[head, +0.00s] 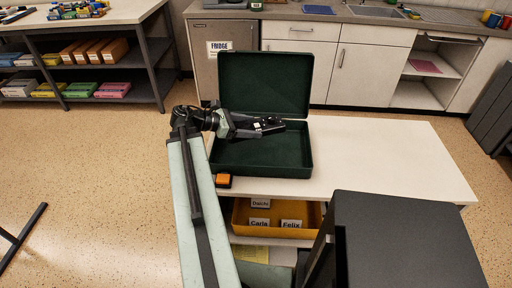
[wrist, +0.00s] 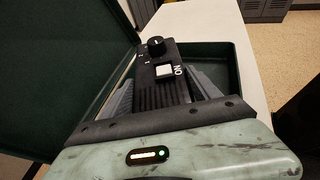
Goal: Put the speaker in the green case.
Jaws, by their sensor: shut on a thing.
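The green case (head: 262,171) stands on the white table with its lid raised at the back. It also shows in the wrist view, with its far wall (wrist: 234,62) behind the held thing. My gripper (head: 274,125) is over the case and shut on the speaker (wrist: 160,80). The speaker is a black ribbed box with a round knob and a white switch marked ON. In the head view the speaker is small and dark, held above the case's interior. Whether it touches the case floor I cannot tell.
The white table (head: 400,160) is bare to the right of the case. A small orange-and-black object (head: 223,180) sits at the case's front left corner. A yellow tray (head: 240,215) with name labels is on the shelf below. A counter with a fridge (head: 222,70) stands behind.

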